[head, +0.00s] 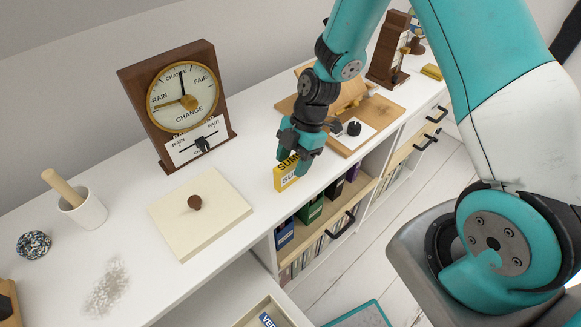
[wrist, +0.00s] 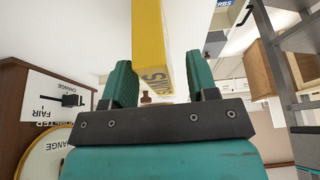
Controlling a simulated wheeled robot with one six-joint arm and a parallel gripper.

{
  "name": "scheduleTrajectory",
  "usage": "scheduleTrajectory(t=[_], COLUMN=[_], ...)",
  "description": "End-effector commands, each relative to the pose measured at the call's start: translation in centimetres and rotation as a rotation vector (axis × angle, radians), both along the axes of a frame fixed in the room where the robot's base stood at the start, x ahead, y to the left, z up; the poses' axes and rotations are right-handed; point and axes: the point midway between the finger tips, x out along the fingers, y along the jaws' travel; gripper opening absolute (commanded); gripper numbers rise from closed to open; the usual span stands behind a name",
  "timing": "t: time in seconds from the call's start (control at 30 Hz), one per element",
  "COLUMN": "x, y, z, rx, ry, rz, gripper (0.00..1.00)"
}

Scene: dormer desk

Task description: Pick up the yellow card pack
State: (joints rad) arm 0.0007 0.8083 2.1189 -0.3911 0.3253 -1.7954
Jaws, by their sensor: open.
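The yellow card pack (head: 287,177) stands on the white desk top near its front edge, below my gripper (head: 303,153) in the head view. My gripper's teal jaws hide part of the pack. In the wrist view the pack (wrist: 152,45) rises between the two open jaws of my gripper (wrist: 160,85).
A wooden barometer (head: 180,100) stands behind, to the left. A cream board with a brown knob (head: 200,213) lies left of the pack. A wooden tray (head: 380,107) is to the right. Open shelves with binders (head: 312,212) sit below the desk edge.

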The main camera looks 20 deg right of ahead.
Motion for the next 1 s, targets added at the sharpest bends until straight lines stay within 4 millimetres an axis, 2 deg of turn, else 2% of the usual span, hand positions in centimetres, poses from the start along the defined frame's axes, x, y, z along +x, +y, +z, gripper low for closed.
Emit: scheduleTrajectory(t=[0.13,0.37,0.47,0.6,0.63,1.0], x=[-0.2,-0.1,-0.1,-0.1,-0.1,-0.1], y=[0.6,0.7,0.7,0.7,0.7,0.7], z=[-1.4,-1.6,-1.6,-1.6,-1.6,-1.1], rx=[0.0,0.001,0.001,0.001,0.001,0.001], ry=[0.001,-0.003,-0.002,-0.002,-0.002,-0.003], rz=[0.001,0.0,0.0,0.0,0.0,0.0], gripper=[0.53,0.53,0.35,0.03,0.0,0.0])
